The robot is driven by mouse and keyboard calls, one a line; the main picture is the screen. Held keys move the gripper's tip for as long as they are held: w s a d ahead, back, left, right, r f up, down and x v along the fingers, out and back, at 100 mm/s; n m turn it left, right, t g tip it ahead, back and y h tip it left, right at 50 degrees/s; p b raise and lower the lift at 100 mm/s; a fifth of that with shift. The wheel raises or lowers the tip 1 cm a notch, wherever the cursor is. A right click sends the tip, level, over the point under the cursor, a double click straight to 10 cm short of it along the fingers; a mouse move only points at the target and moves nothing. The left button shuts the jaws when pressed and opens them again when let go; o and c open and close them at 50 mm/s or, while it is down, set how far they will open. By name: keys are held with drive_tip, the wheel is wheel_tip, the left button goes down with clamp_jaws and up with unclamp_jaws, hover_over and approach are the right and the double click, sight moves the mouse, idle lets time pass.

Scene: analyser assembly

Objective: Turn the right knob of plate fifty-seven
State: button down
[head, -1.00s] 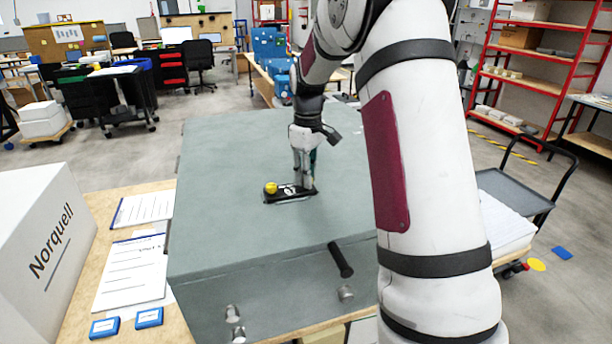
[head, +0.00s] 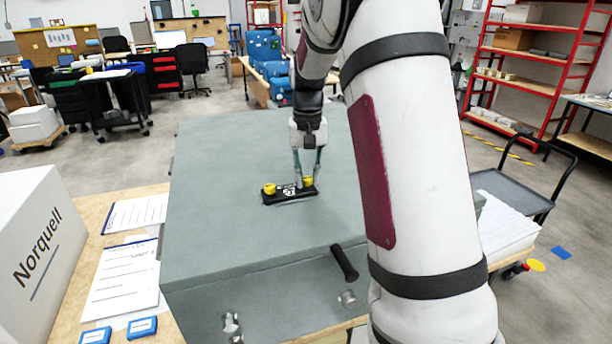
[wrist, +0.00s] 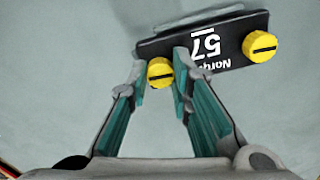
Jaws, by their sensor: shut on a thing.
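Plate fifty-seven is a black plate (head: 287,196) lying on the top of a grey-green cabinet; its white label shows upside down on the plate (wrist: 228,37) in the wrist view. It bears two yellow knobs. The right knob (head: 308,181) is the left one (wrist: 160,73) in the wrist view, and the other knob (head: 269,189) stands at the opposite end (wrist: 259,46). My gripper (head: 307,184) points down at the right knob. In the wrist view its teal-lined fingers (wrist: 159,70) are on either side of that knob, shut on it. The fingers partly cover the plate's near edge.
The grey-green cabinet (head: 225,230) has a wide bare top around the plate. A black handle (head: 344,262) and silver fittings stick out of its front. A white box (head: 35,245), papers (head: 122,280) and blue pieces lie on the wooden table at the left.

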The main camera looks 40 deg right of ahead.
drive_tip(key=m, duration=0.4)
drive_tip(key=shift+m+b, duration=0.3)
drive_tip(key=shift+m, duration=0.1)
drive_tip(key=m, duration=0.4)
drive_tip(key=shift+w, duration=0.1)
drive_tip(key=m, duration=0.6)
drive_tip(key=shift+r, duration=0.1)
drive_tip(key=m, duration=0.9)
drive_tip(key=shift+p, duration=0.4)
drive_tip(key=m, duration=0.4)
drive_tip(key=shift+m, duration=0.3)
drive_tip(key=m, duration=0.4)
drive_tip(key=shift+p, duration=0.4)
drive_tip(key=shift+d+m, duration=0.1)
drive_tip(key=shift+m, duration=1.9)
